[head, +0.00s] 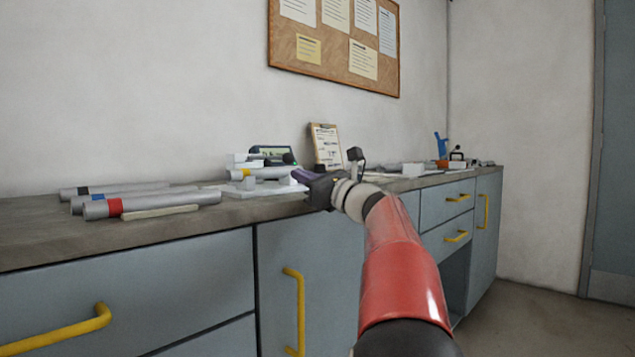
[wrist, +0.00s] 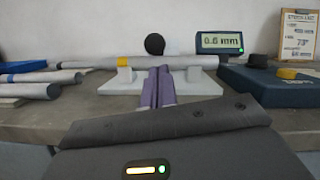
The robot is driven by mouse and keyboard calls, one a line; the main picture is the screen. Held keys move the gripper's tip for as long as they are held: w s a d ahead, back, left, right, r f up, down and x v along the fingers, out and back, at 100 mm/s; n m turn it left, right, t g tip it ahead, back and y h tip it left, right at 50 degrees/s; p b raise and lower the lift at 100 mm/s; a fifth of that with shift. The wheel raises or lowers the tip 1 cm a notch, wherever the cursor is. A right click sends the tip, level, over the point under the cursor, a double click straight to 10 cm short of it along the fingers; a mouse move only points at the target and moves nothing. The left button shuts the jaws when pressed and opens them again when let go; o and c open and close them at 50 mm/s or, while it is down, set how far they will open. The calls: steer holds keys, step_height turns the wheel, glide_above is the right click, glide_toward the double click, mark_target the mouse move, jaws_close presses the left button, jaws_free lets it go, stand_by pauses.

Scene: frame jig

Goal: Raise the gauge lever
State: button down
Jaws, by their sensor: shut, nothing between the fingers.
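A round black knob (wrist: 154,44), which looks like the end of the gauge lever, shows just behind a grey tube (wrist: 192,62) in the wrist view. The lever's arm is hidden behind the tube and my fingers. The tube has a yellow band and lies across white supports on a white base (wrist: 106,86). A gauge display (wrist: 220,42) to the right reads about 0.6 mm. My gripper (wrist: 158,72) has its purple fingers shut and empty, in front of the tube and below the knob. Whether they touch the tube, I cannot tell. In the head view my gripper (head: 299,176) is at the fixture's right side.
Several banded tubes (head: 150,204) lie on the bench (head: 60,236) at the left. A blue case (wrist: 268,86) with a black and a yellow knob stands to the right. A clipboard (head: 326,146) leans on the wall behind.

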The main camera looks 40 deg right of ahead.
steer(key=shift+x, duration=0.8)
steer(key=shift+r, duration=0.15)
